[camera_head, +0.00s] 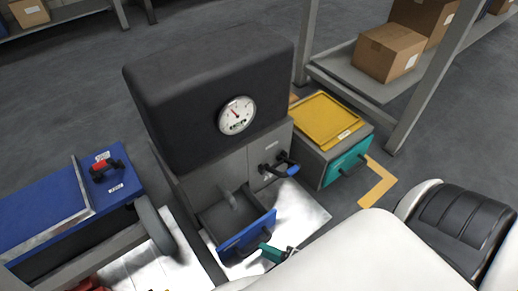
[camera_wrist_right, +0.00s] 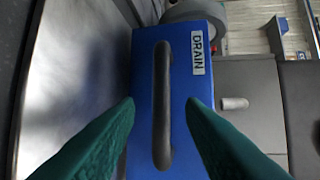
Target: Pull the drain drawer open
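The blue drain drawer (camera_head: 246,236) stands pulled out from the lower front of the grey machine, with its inside showing below a short spout (camera_head: 232,200). In the right wrist view its blue front (camera_wrist_right: 185,140) carries a "DRAIN" label (camera_wrist_right: 198,52) and a dark bar handle (camera_wrist_right: 162,105). My right gripper (camera_wrist_right: 160,106) is open, its green fingers on either side of the handle with gaps to it. In the head view the right gripper (camera_head: 274,252) is at the drawer front, partly hidden by my white arm. My left gripper is not in view.
A round gauge (camera_head: 237,115) sits on the machine's dark upper housing. A blue-handled valve (camera_head: 290,170) is right of the drawer. A yellow-topped box (camera_head: 326,118) with a teal front stands further right. A blue cart (camera_head: 45,215) is close on the left.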

